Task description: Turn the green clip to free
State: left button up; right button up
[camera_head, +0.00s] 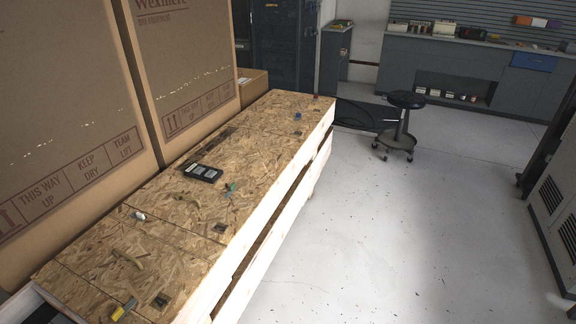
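A small green clip (231,188) sits near the right edge of the long wooden crate (185,232), about midway along its top. It is too small to tell which way it is turned. Neither of my grippers shows in the head view.
The crate top also bears a yellow clip (123,309), a white one (139,215), a blue one (297,115) and a black device (203,173). Tall cardboard boxes (198,70) stand along its left. A black stool (404,122) and open floor (400,220) lie to the right.

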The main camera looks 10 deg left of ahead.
aim_at(232, 188)
jog(key=i+l+z, duration=0.1)
jog(key=i, duration=0.6)
jog(key=i+l, duration=0.1)
jog(key=i, duration=0.6)
jog(key=i+l+u, duration=0.1)
jog(key=i+u, duration=0.25)
jog(key=i+l+u, duration=0.15)
jog(key=u, duration=0.2)
jog(key=i+l+u, duration=0.35)
jog(key=j, duration=0.1)
